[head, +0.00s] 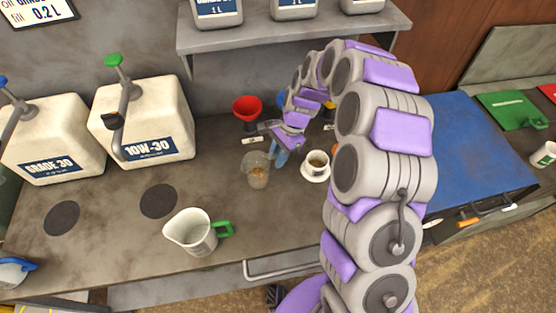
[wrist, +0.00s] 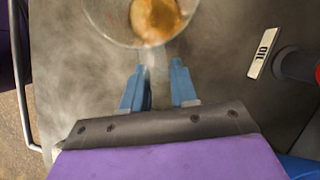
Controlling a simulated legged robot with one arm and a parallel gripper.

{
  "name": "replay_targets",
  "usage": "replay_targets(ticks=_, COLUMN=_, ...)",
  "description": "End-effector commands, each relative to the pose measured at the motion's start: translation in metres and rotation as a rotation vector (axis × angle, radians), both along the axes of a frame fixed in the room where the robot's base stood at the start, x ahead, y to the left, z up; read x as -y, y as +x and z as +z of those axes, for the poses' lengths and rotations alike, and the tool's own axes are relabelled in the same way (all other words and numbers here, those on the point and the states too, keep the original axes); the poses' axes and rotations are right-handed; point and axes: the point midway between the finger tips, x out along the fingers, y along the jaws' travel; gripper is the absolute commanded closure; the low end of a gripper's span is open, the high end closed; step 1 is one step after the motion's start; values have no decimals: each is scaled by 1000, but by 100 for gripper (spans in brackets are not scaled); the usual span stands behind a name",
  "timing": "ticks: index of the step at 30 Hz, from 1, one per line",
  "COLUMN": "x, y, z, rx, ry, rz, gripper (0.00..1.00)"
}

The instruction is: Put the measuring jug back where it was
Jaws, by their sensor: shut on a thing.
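The clear measuring jug (head: 257,171) is on or just above the bench in the head view, upright, with a little brown liquid in its bottom. In the wrist view the jug (wrist: 108,22) is at the top edge, partly cut off. My gripper (head: 281,155) is at its right side, with blue fingers shut on its clear handle. The wrist view shows the fingers (wrist: 158,82) on either side of the handle. I cannot tell whether the jug's base touches the bench.
A white jug with a green handle (head: 192,232) stands at the front. A red funnel (head: 247,108) stands behind. Two oil canisters (head: 145,120) and dark round pads (head: 158,201) are left.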

Motion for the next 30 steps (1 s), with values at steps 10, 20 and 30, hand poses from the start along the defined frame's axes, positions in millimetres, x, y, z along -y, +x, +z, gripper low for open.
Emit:
replay_targets(ticks=10, x=1, y=0, z=-23, rx=0, ry=0, rz=1, gripper=100)
replay_targets(ticks=20, x=1, y=0, z=-24, rx=0, ry=0, rz=1, gripper=55)
replay_targets(ticks=30, x=0, y=0, z=-24, rx=-1, ry=-1, rz=0, gripper=47)
